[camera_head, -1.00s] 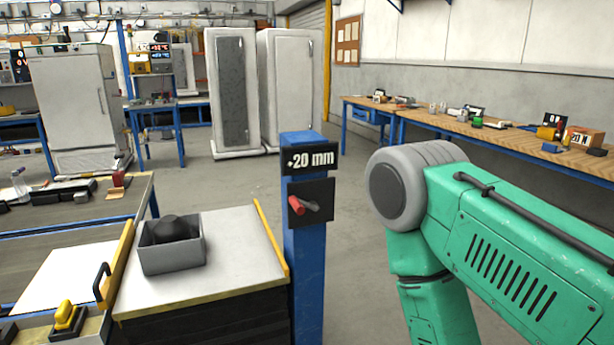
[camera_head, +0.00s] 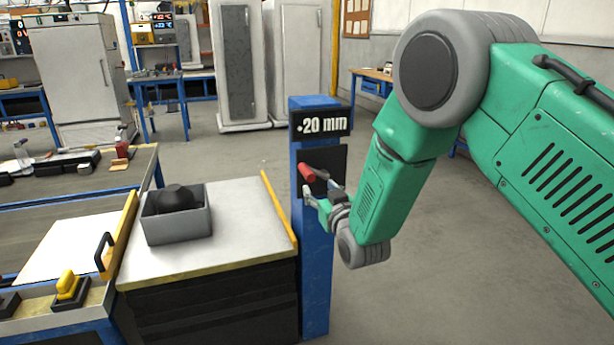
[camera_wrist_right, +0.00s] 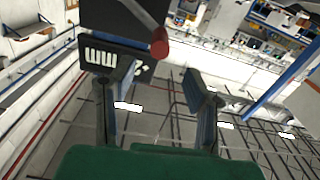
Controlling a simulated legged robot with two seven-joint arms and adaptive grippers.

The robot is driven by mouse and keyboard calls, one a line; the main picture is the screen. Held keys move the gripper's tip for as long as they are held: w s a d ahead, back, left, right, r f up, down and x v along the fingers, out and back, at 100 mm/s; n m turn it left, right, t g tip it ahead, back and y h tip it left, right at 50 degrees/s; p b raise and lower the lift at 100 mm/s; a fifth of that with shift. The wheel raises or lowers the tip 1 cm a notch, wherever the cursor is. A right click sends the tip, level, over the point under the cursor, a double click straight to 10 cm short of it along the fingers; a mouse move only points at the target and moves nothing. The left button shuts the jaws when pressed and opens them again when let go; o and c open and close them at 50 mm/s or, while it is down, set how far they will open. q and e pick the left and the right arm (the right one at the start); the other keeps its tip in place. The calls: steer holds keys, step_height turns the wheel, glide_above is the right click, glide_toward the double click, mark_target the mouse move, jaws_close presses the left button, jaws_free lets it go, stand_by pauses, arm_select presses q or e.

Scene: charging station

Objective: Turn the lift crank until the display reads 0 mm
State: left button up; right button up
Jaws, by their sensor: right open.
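My right gripper (camera_head: 311,198) is open, just below the red handle in the head view. In the right wrist view, its two fingers (camera_wrist_right: 152,88) are spread apart. The red handle (camera_wrist_right: 159,43) shows beyond the fingertips, not gripped. Part of the display (camera_wrist_right: 112,60) shows upside down there, partly behind a finger. My left gripper is not in view.
A workbench with a grey bin (camera_head: 178,222) holding a dark object stands left of the post, with a yellow edge rail (camera_head: 279,210) close to it. White cabinets stand behind. The floor right of the post is open.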

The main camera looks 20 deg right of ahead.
mark_target(307, 173)
steer(key=w+b, duration=0.1)
steer(key=w, duration=0.9)
steer(key=shift+a+f+b, duration=0.1)
steer(key=shift+a+b, duration=0.05)
steer(key=shift+b, duration=0.2)
jaws_close()
